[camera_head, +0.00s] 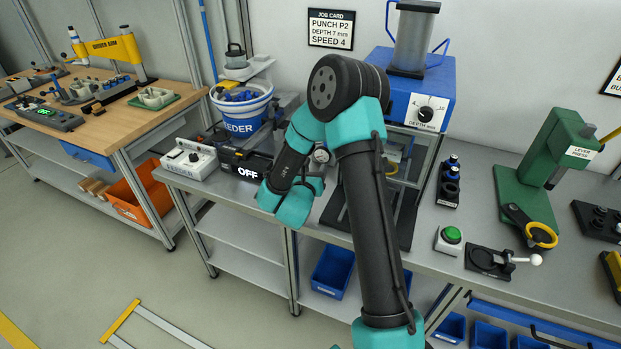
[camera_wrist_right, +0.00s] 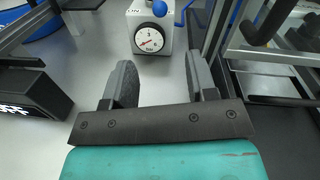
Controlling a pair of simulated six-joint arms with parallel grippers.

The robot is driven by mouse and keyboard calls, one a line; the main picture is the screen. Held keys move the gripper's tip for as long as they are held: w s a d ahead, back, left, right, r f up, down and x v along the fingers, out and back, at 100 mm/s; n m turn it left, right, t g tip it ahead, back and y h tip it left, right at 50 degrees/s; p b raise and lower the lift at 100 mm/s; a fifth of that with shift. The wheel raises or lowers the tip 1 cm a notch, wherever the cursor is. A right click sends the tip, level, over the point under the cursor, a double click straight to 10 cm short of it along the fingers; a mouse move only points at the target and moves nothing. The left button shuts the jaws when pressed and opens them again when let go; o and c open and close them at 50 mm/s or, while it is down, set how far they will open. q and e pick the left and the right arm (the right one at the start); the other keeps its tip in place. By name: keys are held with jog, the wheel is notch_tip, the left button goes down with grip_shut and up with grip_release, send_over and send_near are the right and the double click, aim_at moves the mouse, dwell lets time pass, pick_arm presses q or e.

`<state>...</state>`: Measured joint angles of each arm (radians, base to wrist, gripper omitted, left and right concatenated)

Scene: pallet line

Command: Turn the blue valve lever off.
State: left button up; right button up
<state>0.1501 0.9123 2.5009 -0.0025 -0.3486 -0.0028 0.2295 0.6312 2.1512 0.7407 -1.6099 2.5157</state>
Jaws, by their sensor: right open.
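In the right wrist view a small grey valve block has a round gauge (camera_wrist_right: 149,40) on its front. A blue lever (camera_wrist_right: 184,14) with a round blue end (camera_wrist_right: 160,8) shows at its top, cut by the picture's edge. An "ON" label (camera_wrist_right: 134,12) is beside it. My right gripper (camera_wrist_right: 160,75) is open and empty, its fingers pointing towards the block and apart from it. In the head view the gauge (camera_head: 321,155) shows beside my right wrist, and my arm hides the lever and the finger tips. My left gripper is not in view.
A black box with an "OFF" sign (camera_head: 247,173) stands left of my wrist, near the white feeder control box (camera_head: 189,160) and feeder bowl (camera_head: 240,112). The blue depth machine (camera_head: 440,85) stands behind my arm. A green lever press (camera_head: 540,155) is at right.

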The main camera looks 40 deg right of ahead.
jog(key=v, duration=0.3)
jog(key=shift+s+a, duration=0.2)
jog(key=shift+a, duration=0.1)
